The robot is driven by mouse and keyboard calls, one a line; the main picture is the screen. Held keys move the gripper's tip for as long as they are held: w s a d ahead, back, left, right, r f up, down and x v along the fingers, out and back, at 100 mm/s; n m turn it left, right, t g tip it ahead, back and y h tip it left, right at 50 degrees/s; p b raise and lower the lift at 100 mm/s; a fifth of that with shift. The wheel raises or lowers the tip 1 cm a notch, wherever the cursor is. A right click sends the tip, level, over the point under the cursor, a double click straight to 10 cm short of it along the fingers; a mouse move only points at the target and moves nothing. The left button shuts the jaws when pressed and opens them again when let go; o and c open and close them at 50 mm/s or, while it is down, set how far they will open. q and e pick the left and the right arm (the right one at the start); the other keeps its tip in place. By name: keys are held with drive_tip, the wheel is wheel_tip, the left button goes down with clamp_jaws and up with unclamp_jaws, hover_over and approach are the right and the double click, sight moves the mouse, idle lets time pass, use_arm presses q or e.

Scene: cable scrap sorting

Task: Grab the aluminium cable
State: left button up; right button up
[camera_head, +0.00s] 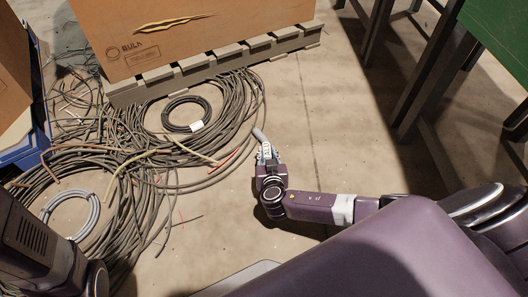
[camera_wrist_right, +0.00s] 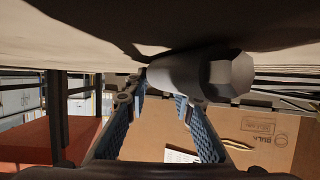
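A short, thick grey cable piece (camera_head: 259,134) lies on the floor at the right edge of the large cable coil; it looks like the aluminium cable. In the right wrist view the grey cable piece (camera_wrist_right: 190,73) shows as a smooth cylinder with a faceted end face, close by the fingertips. My right gripper (camera_head: 266,152) reaches down to the floor at its near end. In the wrist view the blue-padded fingers of my right gripper (camera_wrist_right: 160,103) stand apart with a gap between them. Whether they touch the cable I cannot tell. My left gripper is out of view.
Dark cable coils (camera_head: 215,105) and loose scraps spread over the floor at left. A small black coil (camera_head: 186,113) and a light grey coil (camera_head: 70,215) lie among them. A cardboard box (camera_head: 190,35) stands on a pallet (camera_head: 215,65) behind. Bare floor (camera_head: 335,130) lies to the right, beside table legs.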

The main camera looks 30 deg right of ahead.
clamp_jaws()
drive_tip(key=shift+r, duration=0.15)
